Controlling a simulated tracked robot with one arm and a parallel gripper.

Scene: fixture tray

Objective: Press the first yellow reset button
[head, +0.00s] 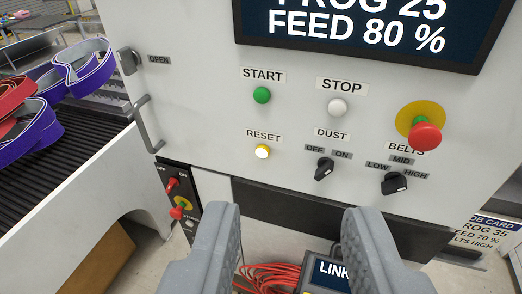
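The yellow reset button (262,151) sits on the white control panel (215,60), under the label RESET. It looks bright, with a pale lit centre. My gripper (292,222) is at the bottom of the head view, below the button and apart from it in the picture. Its two grey fingers are spread wide, with nothing held between them. No other yellow button marked reset shows.
Near the reset button are a green START button (262,95), a white STOP button (337,107), a DUST knob (324,169), a BELTS knob (395,183) and a red emergency button (425,136). A handle (148,125) sticks out left. Red cable (272,279) lies below.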

